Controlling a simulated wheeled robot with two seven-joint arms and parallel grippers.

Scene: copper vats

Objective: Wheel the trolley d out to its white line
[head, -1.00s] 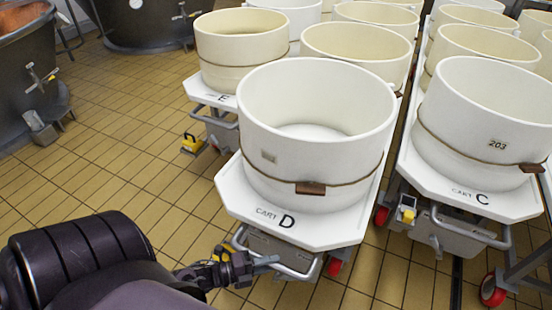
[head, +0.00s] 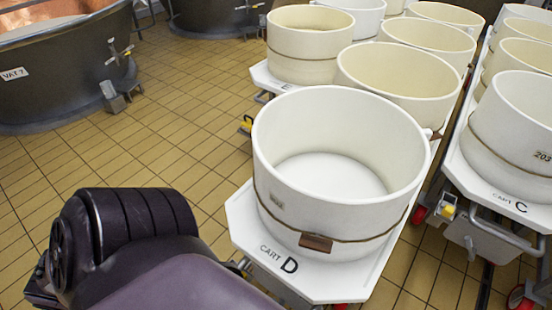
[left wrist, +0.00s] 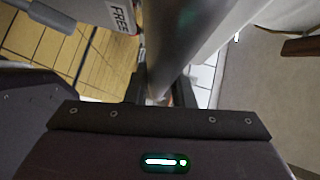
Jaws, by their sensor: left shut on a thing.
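Trolley D (head: 330,282) is a white cart marked "CART D", bearing a large empty cream tub (head: 330,215) with a brown band. It stands at the near right in the head view. My left gripper (left wrist: 160,95) is shut around the trolley's grey metal handle bar (left wrist: 178,45) in the left wrist view. In the head view my left arm hides the gripper and most of the handle. A white line on the floor cannot be made out clearly. My right gripper is not in view.
Cart C (head: 500,198) stands to the right, with a narrow gap beside trolley D. More tubs (head: 310,45) on carts stand behind. A vat marked "VAT 7" (head: 70,85) is at the left. Open tan tiled floor (head: 180,130) lies between the vat and the carts.

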